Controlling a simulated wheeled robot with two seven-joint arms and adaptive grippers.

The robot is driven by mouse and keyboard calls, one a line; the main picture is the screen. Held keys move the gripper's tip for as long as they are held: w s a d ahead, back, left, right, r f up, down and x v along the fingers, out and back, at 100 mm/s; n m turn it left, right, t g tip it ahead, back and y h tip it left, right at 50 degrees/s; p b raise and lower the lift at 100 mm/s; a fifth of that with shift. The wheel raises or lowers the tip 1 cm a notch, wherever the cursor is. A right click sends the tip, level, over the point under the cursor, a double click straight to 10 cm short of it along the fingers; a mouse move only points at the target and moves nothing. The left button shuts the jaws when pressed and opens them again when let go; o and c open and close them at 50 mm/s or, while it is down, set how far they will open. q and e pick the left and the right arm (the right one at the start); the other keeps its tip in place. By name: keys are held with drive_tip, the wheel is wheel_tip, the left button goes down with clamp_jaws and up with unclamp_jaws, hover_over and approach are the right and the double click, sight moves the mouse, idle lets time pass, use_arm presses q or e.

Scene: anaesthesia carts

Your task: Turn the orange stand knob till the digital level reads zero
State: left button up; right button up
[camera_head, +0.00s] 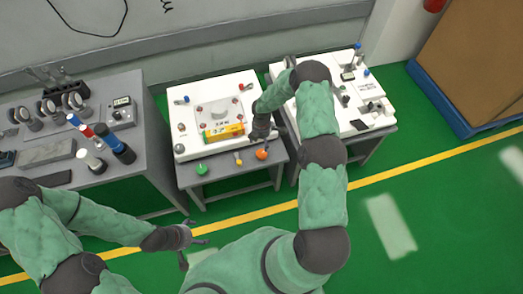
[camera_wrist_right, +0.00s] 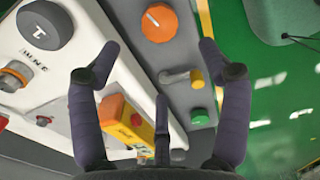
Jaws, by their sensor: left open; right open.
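The orange knob (camera_head: 261,154) stands at the front right of the middle bench; it shows at the top of the right wrist view (camera_wrist_right: 159,23), beyond my fingertips. My right gripper (camera_head: 263,134) is open and empty, just behind the orange knob and apart from it; its spread fingers show in the right wrist view (camera_wrist_right: 162,72). The yellow digital level (camera_head: 222,132) lies on the white platform, left of my right gripper; it also shows in the wrist view (camera_wrist_right: 127,120). Its reading is too small to tell. My left gripper (camera_head: 200,241) is open and empty, low in front of the benches.
A yellow knob (camera_head: 238,157) and a green knob (camera_head: 201,169) stand left of the orange one on the grey bench edge. A left bench (camera_head: 147,150) holds several instruments. The green floor in front is open.

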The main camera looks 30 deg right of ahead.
sight(262, 153)
wheel_tip(262, 153, down, 11)
drive_tip(key=b, duration=0.3)
drive_tip(key=shift+r, duration=0.1)
drive_tip(key=shift+c, duration=0.3)
drive_tip(key=c, duration=1.1)
